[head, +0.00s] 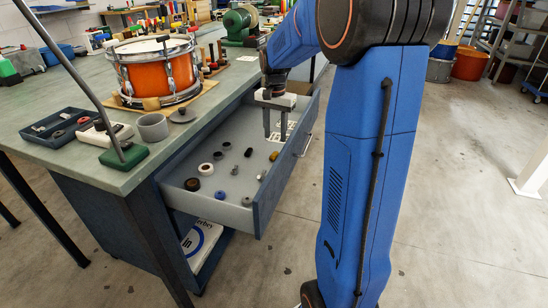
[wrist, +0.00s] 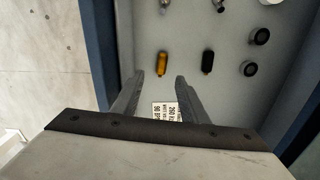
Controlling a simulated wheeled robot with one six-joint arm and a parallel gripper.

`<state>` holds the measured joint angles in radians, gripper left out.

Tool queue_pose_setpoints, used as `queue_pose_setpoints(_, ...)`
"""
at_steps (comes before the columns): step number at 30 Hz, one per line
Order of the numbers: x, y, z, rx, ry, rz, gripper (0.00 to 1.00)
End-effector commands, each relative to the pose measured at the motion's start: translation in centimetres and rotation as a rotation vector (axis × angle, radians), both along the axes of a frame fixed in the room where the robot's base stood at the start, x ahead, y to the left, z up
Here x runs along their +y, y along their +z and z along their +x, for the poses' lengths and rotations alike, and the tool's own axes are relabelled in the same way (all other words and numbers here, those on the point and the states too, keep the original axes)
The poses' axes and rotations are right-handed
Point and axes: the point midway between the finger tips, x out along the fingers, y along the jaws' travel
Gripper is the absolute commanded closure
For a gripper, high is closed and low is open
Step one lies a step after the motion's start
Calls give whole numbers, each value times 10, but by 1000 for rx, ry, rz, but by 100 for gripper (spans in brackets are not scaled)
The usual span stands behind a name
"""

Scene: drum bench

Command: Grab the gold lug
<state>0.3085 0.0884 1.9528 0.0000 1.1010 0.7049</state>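The gold lug (wrist: 162,64) lies on the floor of an open drawer, just beyond my fingertips in the wrist view. It also shows as a small amber piece in the head view (head: 273,156). My gripper (wrist: 160,82) is open and empty, with its two fingers apart and pointing down into the drawer. In the head view my gripper (head: 275,137) hangs over the drawer's far part, with the lug a little nearer the camera. A black lug (wrist: 208,62) of similar shape lies right of the gold one in the wrist view.
The drawer (head: 233,213) has raised walls and holds several rings and small parts, including a white ring (head: 206,169) and a blue piece (head: 219,196). A printed label (wrist: 165,112) lies below the fingers. An orange drum (head: 145,75) stands on the bench above.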

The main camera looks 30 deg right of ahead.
Motion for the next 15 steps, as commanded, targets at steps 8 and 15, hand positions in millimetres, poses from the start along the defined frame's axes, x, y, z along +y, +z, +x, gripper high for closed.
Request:
queue_pose_setpoints(8, 0, -27, 0, 0, 0, 0, 60)
queue_pose_setpoints(15, 4, -50, 0, 2, 1, 1, 60)
